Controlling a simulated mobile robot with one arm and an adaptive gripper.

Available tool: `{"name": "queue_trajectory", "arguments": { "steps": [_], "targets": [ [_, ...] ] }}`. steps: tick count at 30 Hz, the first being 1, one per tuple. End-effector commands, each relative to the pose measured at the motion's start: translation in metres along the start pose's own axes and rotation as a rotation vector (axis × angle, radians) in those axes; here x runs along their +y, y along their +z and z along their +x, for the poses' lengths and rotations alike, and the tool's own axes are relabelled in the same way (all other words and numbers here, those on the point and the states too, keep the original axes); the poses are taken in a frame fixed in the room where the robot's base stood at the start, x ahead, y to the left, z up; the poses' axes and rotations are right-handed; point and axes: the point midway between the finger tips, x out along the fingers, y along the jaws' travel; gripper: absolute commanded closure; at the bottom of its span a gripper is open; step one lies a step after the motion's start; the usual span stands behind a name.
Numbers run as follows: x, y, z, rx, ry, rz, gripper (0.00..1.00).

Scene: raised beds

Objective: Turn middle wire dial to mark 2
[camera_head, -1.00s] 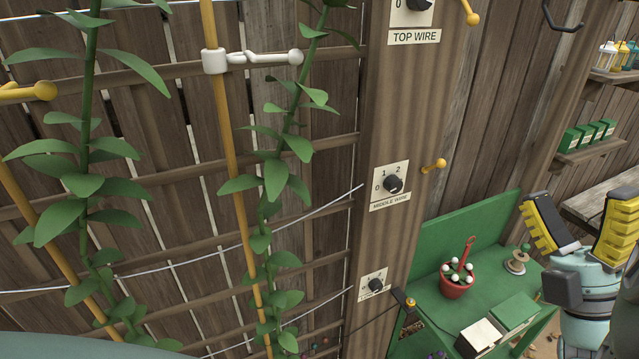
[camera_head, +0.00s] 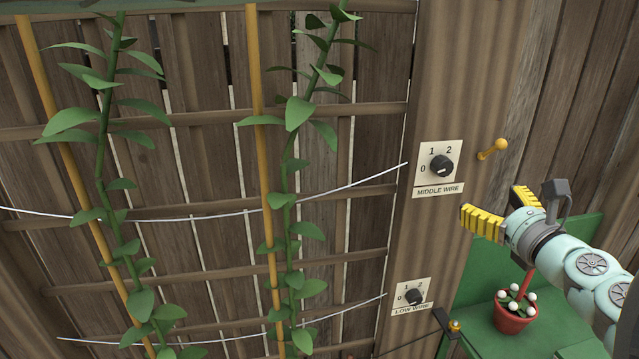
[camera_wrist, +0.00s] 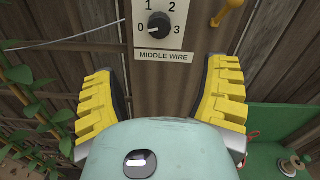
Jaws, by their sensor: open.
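The middle wire dial (camera_head: 441,166) is a black knob on a white plate on the wooden post, with marks 0, 1, 2 and the label MIDDLE WIRE below. In the wrist view the same dial (camera_wrist: 159,25) shows marks 0 to 3, and its pale pointer line appears at the lower left, towards 0. My gripper (camera_head: 492,199) has yellow ribbed fingers and is below and right of the dial in the head view. In the wrist view my gripper (camera_wrist: 164,72) is open and empty, its fingers spread on either side below the plate, apart from the knob.
A yellow peg (camera_head: 493,149) sticks out right of the dial. The low wire dial (camera_head: 414,296) is further down the post (camera_head: 436,240). A red pot (camera_head: 513,314) stands on the green bench below my arm. Vines and white wires (camera_head: 330,189) lie left of the post.

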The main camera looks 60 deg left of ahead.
Motion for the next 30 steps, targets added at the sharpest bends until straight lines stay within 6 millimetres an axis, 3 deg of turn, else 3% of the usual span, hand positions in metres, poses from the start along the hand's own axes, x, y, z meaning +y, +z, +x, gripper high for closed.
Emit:
{"name": "queue_trajectory", "arguments": {
  "steps": [30],
  "targets": [
    [0.0,0.005,0.112,-0.006,0.0,0.006,0.25]
  ]
}}
